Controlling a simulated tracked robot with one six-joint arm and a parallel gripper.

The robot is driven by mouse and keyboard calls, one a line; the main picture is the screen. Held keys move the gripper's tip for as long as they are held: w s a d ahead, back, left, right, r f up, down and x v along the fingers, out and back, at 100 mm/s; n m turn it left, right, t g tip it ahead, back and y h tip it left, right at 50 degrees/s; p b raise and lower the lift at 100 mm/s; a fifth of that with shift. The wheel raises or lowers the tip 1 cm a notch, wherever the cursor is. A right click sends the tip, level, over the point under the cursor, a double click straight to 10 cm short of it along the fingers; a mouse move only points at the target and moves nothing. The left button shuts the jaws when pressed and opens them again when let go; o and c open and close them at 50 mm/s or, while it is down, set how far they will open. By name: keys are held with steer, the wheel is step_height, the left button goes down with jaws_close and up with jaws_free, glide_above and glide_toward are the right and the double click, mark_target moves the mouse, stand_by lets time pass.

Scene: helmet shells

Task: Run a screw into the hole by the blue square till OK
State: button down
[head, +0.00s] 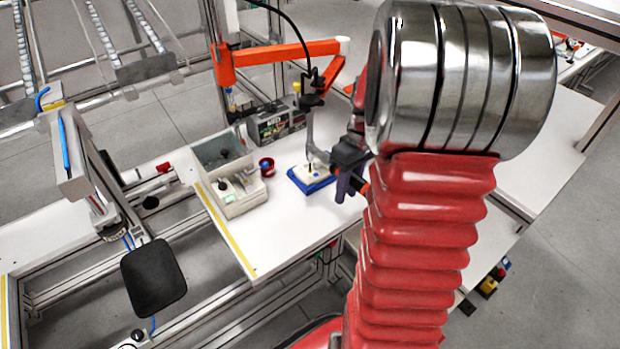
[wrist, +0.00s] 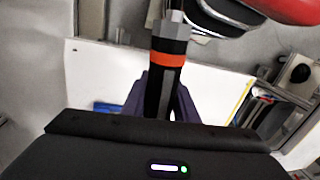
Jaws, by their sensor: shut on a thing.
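My gripper (head: 345,182), with purple fingers, is over the white table, right of a blue fixture (head: 322,184) holding a small white piece (head: 308,171). In the wrist view my gripper (wrist: 160,92) is shut on a black driver-like tool with an orange band (wrist: 168,61) and a grey hexagonal end. The tool's far end runs out of clear view. A slim grey part under the orange jointed arm (head: 290,52) reaches down near the white piece. A blue edge (wrist: 108,107) shows left of the fingers. I cannot make out the screw, the hole, the blue square or any OK sign.
A grey box with compartments (head: 215,170), a red cup (head: 267,162) and a dark case (head: 278,128) stand left of and behind the fixture. A black pad (head: 153,278) is at the lower left. Bare table (head: 270,232) lies in front.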

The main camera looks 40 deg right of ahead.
steer(key=shift+f, duration=1.6)
stand_by(2.9)
steer(key=shift+r, duration=3.05)
